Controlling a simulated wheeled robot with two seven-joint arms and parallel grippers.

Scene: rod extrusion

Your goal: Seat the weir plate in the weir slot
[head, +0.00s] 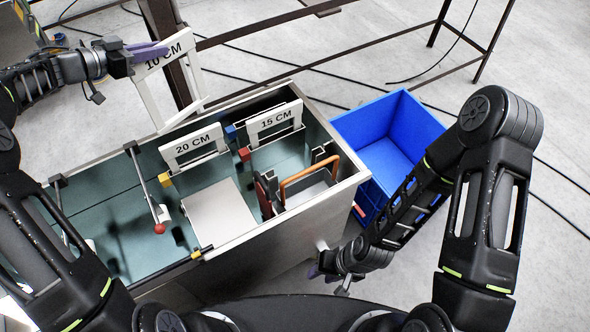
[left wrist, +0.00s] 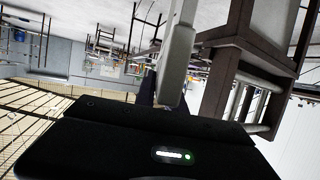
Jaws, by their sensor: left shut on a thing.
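My left gripper (head: 150,52) is shut on the upper bar of a white frame-shaped weir plate marked "10 CM" (head: 151,92). It holds the plate tilted, above and behind the tank's far wall; the plate's lower end is close to the rim, and I cannot tell if they touch. The plate's pale edge also shows in the left wrist view (left wrist: 178,55). Plates marked "20 CM" (head: 193,147) and "15 CM" (head: 274,122) stand in the grey tank (head: 262,240). No empty weir slot is clearly visible. My right gripper (head: 329,279) is low, in front of the tank; its jaws are unclear.
A blue bin (head: 385,150) stands right of the tank. An orange handle (head: 309,171) rises at the tank's right end. A rod with a red ball (head: 158,228) crosses the left part. A brown metal frame (head: 270,28) stands behind.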

